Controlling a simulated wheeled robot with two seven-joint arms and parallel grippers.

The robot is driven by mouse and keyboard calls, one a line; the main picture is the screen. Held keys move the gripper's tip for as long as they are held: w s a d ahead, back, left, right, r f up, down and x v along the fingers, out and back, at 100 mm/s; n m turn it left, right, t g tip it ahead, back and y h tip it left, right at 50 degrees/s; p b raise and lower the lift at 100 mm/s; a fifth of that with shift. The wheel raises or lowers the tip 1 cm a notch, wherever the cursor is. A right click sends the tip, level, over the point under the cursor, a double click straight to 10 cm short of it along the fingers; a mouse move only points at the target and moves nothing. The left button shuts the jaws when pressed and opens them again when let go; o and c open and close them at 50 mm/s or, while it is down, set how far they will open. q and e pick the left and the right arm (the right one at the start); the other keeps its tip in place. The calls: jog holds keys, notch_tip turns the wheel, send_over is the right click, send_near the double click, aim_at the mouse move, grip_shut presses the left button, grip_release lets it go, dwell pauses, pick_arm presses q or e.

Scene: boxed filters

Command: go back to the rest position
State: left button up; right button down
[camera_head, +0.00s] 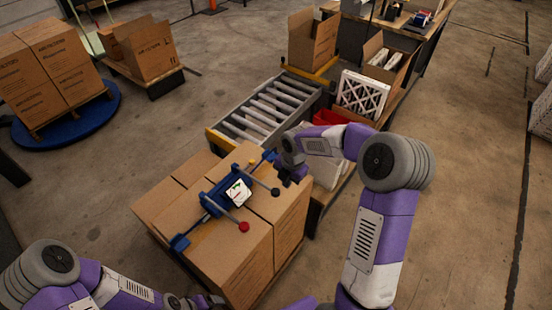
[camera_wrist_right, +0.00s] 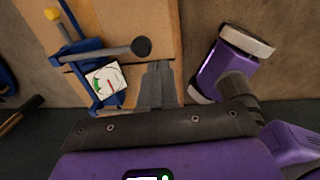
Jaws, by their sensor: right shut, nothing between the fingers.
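My right gripper (camera_head: 288,178) is by the right end of a blue clamp-like tool (camera_head: 214,204) that lies across the brown cartons (camera_head: 262,205). In the right wrist view its fingers (camera_wrist_right: 156,84) are together and empty, beside the blue tool (camera_wrist_right: 107,86) over a carton edge. Whether they touch the tool is unclear. The tool has a white label, a red knob and a black knob. My left arm comes in at the bottom left; its gripper (camera_head: 196,301) shows only partly at the bottom edge, and its jaws cannot be made out.
A roller conveyor (camera_head: 268,110) stands behind the cartons. To its right is a bench with a white-framed filter (camera_head: 362,94) and a red bin (camera_head: 330,117). More cartons sit on a blue turntable (camera_head: 107,115) at the left. The floor at the right is mostly clear.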

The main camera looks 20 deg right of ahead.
jog(key=s+a+f+m+y, duration=0.4)
jog(key=s+a+f+m, duration=0.9)
jog(key=a+f+m, duration=0.35)
jog(key=s+a+f+m, duration=0.1)
jog(key=s+f+m, duration=0.3)
jog(key=s+m, duration=0.4)
jog(key=shift+a+f+m+g, duration=0.15)
jog(key=shift+f+m+g, duration=0.15)
jog(key=shift+m, duration=0.55)
jog(key=shift+r, duration=0.15)
